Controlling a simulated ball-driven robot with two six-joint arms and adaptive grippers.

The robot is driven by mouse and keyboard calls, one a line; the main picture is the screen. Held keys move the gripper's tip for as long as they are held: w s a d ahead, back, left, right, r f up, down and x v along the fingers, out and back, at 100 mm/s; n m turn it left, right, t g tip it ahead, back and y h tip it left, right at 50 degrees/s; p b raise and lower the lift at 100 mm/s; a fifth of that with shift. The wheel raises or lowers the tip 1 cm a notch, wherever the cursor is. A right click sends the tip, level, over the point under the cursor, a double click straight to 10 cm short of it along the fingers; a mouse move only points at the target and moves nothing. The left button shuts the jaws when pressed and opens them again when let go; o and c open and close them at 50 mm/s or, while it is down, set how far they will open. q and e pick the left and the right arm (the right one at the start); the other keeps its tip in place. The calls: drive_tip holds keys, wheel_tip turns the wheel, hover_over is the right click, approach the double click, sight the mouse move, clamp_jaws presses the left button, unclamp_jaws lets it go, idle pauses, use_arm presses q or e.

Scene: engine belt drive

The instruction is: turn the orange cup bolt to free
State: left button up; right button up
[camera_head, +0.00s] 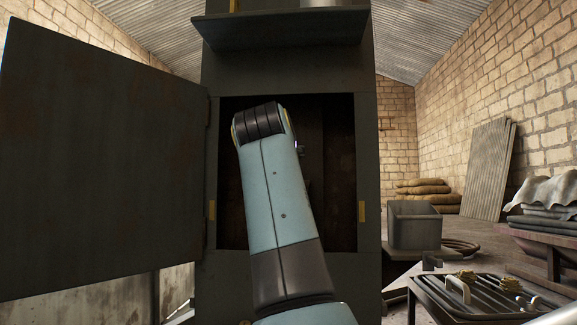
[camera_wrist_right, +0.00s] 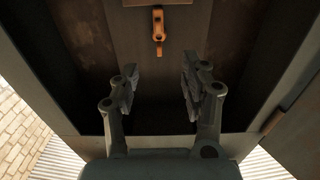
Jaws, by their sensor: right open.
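The orange cup bolt (camera_wrist_right: 158,26) shows in the right wrist view, near the top middle, on a dark metal panel inside the cabinet. My right gripper (camera_wrist_right: 159,72) is open and empty. Its two fingers point toward the panel, and the bolt lies beyond the gap between them, apart from both. In the head view my right arm reaches into the open cabinet (camera_head: 230,180) and hides the bolt and most of the gripper. My left gripper is not in view.
The cabinet door (camera_head: 100,160) stands open at the left. A shelf (camera_head: 285,28) juts out above the opening. A grey box (camera_head: 414,226) and a dark tray (camera_head: 480,298) with small parts are at the right. Cabinet side walls flank my gripper.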

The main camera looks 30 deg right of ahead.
drive_tip(key=x, duration=1)
drive_tip(key=shift+w+d+p, duration=0.1)
drive_tip(key=shift+d+p, duration=0.1)
drive_tip(key=shift+p, duration=0.2)
clamp_jaws()
